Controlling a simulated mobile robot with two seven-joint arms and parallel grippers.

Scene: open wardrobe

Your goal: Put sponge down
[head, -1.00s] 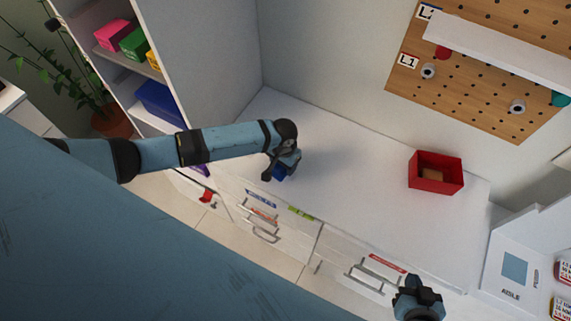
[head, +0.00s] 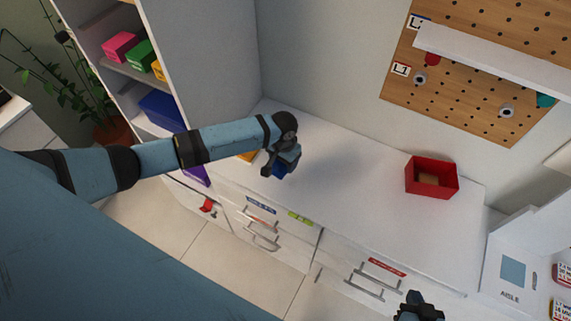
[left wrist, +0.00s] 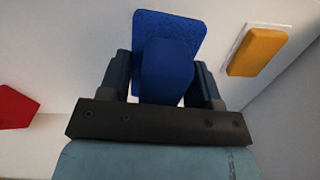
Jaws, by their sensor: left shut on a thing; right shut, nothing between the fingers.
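My left gripper (head: 279,163) is shut on a blue sponge (head: 280,172) above the left part of the white counter. In the left wrist view, the sponge (left wrist: 151,27) shows a rough blue pad with a smoother blue block between the fingers (left wrist: 163,78). I cannot tell whether the sponge touches the counter. My right gripper (head: 418,306) is shut and empty, low in the head view in front of the drawers.
The white counter (head: 350,190) is mostly clear. A red box (head: 431,189) holding a brown block stands at its right. An orange block (left wrist: 257,51) lies on a white base near the left side. A shelf unit (head: 212,60) stands left; drawers (head: 268,225) are below.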

